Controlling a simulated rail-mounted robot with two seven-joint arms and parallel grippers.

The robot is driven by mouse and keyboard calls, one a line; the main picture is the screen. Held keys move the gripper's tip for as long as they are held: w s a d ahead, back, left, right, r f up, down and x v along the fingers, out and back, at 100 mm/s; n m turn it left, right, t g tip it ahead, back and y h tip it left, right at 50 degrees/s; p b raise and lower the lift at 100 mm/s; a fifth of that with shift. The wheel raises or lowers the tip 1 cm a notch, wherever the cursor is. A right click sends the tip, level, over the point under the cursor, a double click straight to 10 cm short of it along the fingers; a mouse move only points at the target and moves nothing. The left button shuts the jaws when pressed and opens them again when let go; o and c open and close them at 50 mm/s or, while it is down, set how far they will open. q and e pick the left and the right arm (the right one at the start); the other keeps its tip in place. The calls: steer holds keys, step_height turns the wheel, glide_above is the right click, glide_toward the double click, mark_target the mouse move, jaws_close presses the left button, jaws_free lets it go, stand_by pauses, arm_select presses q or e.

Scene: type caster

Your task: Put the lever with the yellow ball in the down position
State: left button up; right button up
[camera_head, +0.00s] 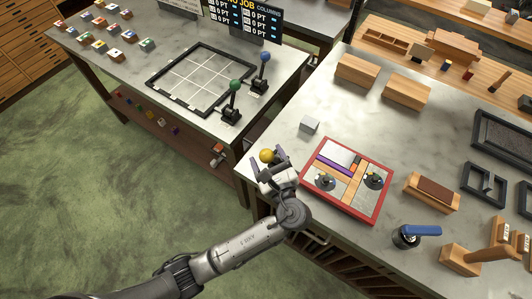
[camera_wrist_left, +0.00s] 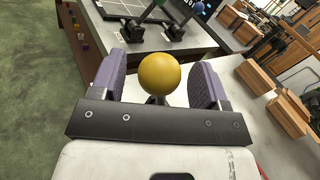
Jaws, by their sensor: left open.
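The yellow ball (camera_head: 267,155) of the lever shows at the edge of the right-hand table. In the left wrist view the yellow ball (camera_wrist_left: 159,73) sits between two purple finger pads, with a visible gap on each side. A short piece of grey shaft shows under it; the rest of the lever and its base are hidden by my gripper, so I cannot tell its tilt. My left gripper (camera_head: 267,162) is open around the ball; it also shows in the left wrist view (camera_wrist_left: 158,82). My right gripper is not in view.
A green-ball lever (camera_head: 235,87) and a blue-ball lever (camera_head: 265,57) stand upright on the left table by a black grid frame (camera_head: 158,85). Right of my gripper lie a small grey block (camera_head: 309,125) and a red-framed tray (camera_head: 381,211). A blue-handled device (camera_head: 420,231) stands further right.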

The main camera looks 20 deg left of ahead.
arm_select(q)
steer(key=shift+w+a, duration=0.45)
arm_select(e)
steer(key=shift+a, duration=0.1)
